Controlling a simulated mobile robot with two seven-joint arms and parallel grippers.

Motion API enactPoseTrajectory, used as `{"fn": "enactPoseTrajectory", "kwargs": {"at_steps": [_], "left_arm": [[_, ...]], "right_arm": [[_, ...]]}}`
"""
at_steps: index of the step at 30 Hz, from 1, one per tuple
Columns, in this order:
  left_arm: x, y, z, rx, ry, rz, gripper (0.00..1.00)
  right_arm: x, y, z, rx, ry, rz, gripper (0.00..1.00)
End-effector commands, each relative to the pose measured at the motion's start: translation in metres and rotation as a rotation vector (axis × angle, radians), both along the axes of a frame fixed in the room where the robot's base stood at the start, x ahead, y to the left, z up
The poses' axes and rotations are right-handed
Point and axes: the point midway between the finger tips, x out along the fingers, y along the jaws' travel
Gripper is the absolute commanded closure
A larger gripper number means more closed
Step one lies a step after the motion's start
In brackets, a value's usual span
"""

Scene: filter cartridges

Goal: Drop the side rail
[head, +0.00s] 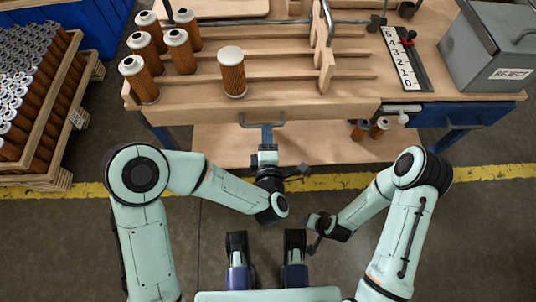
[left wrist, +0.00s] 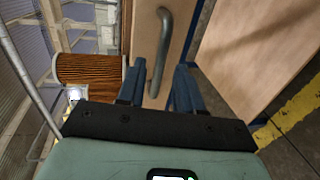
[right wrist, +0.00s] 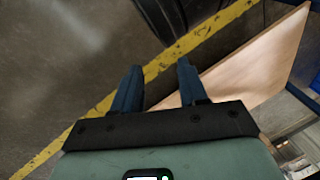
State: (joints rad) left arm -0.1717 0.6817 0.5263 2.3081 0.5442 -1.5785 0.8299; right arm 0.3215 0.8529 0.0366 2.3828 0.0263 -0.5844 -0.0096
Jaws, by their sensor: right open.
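The side rail (head: 200,112) is the wooden board along the near edge of the bench, and it stands up. A grey bar handle (head: 262,123) is fixed to its front; it also shows in the left wrist view (left wrist: 163,40). My left gripper (head: 267,135) is at the handle, just in front of the rail. In the left wrist view its fingers (left wrist: 158,78) are apart, with the handle between them; I cannot tell whether either touches it. My right gripper (head: 312,228) is low in front of the bench, empty, its fingers (right wrist: 158,70) apart.
Several orange filter cartridges (head: 145,80) stand on the bench behind the rail; one (head: 232,72) stands apart. A wooden lower shelf (head: 225,150) sits below. A grey reject box (head: 490,50) is at the right. A pallet of cartridges (head: 50,160) stands at the left.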

Motion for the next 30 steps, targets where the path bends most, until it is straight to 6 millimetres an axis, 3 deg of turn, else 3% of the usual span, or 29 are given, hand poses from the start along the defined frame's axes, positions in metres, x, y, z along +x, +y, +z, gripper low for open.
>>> {"fn": "enactPoseTrajectory", "kwargs": {"at_steps": [6,12,30], "left_arm": [[-0.049,-0.001,0.011,0.001,0.001,-0.003,0.65],[-0.074,0.0,0.016,0.001,0.002,-0.002,0.65],[-0.08,0.001,0.017,0.0,0.001,0.002,0.65]], "right_arm": [[-0.01,0.005,0.008,0.012,0.024,0.011,0.57],[-0.014,0.008,0.01,0.018,0.037,0.016,0.57],[-0.016,0.008,0.01,0.02,0.041,0.017,0.57]]}}
